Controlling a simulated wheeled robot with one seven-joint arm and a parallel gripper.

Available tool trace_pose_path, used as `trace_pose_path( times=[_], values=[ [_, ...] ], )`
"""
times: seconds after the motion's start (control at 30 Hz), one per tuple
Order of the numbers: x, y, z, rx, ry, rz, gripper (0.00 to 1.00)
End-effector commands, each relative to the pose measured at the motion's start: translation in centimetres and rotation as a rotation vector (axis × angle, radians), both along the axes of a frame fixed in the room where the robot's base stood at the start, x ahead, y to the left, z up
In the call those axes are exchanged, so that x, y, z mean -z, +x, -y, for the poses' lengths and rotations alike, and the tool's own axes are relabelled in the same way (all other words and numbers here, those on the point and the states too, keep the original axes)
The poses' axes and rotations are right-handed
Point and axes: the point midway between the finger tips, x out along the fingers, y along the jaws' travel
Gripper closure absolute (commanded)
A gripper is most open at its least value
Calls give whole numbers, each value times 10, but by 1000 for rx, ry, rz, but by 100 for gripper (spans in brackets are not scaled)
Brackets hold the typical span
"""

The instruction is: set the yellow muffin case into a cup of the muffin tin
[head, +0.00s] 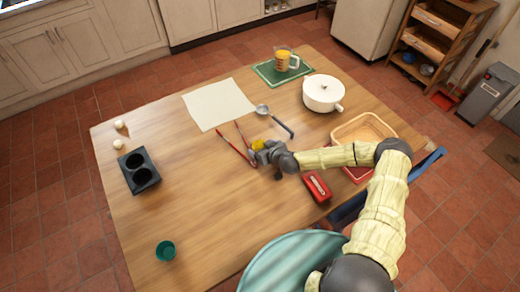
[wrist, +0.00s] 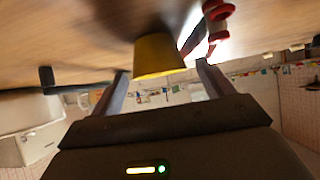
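The yellow muffin case (head: 258,145) is on the table near its middle, partly hidden by my gripper (head: 264,152). In the wrist view the yellow case (wrist: 158,56) is at and just beyond the tips of my gripper (wrist: 161,72). The two fingers are apart, with a gap showing on each side of the case. The dark muffin tin (head: 127,159) lies at the left of the table, and its two visible cups look empty.
Red-handled tongs (head: 236,146) lie just left of my gripper, close to the case. A ladle (head: 281,122) lies behind it, and a red box (head: 317,186) is at the right. Two white eggs (head: 118,125) and a teal case (head: 165,251) are near the tin. The table between tongs and tin is clear.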

Motion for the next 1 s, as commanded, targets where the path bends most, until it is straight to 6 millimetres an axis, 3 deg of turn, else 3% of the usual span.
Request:
trace_pose_path(
  times=[0.03,0.2,0.67,1.0],
  values=[
    [0,0,0,0,0,0,30],
    [0,0,0,0,0,0,64],
    [-3,0,0,-1,0,1,68],
    [-38,1,0,-3,-3,5,68]
  ],
)
